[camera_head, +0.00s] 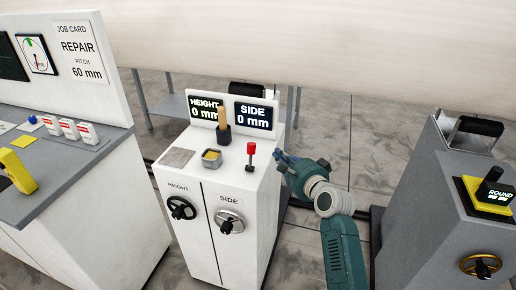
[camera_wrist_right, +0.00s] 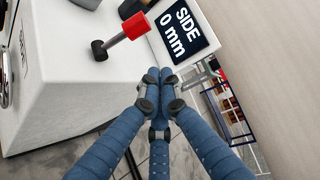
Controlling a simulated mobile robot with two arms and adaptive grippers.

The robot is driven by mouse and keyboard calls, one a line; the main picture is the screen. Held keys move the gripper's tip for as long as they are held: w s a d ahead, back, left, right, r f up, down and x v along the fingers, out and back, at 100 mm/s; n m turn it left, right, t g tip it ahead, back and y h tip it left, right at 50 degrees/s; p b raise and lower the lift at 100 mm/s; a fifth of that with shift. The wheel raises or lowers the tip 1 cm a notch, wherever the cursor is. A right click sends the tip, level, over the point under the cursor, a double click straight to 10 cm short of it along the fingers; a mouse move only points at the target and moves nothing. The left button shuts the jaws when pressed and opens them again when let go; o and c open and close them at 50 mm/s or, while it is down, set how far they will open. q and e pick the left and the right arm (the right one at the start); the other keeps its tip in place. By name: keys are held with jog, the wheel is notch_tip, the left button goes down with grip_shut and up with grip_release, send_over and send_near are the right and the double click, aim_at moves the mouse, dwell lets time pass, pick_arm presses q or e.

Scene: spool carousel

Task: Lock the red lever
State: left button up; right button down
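The red lever (camera_head: 251,150) stands nearly upright on the top of the white cabinet (camera_head: 259,195), near its right edge. It has a red knob, a grey stem and a dark base. In the right wrist view the lever (camera_wrist_right: 134,26) lies up and to the left of my fingertips, clear of them. My right gripper (camera_head: 284,160) is just to the right of the lever in the head view. In the wrist view its blue fingers (camera_wrist_right: 153,78) come together at the tips with nothing between them. My left gripper is out of view.
Behind the lever stand two displays, HEIGHT (camera_head: 205,107) and SIDE (camera_head: 254,117), both reading 0 mm. A wooden-handled tool (camera_head: 222,118) and a small cup (camera_head: 211,158) are left of the lever. A grey machine (camera_head: 430,200) stands at the right.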

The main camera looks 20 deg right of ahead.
aim_at(251, 155)
jog(key=x, duration=0.9)
jog(key=shift+w+p, duration=0.3)
jog(key=shift+p, duration=0.05)
jog(key=s+a+p, duration=0.1)
jog(key=s+a+r+p, duration=0.1)
jog(key=shift+a+p, duration=0.3)
jog(key=shift+s+a, duration=0.2)
jog(key=shift+s, duration=0.05)
jog(key=shift+w+f, duration=0.1)
jog(key=shift+w, duration=0.05)
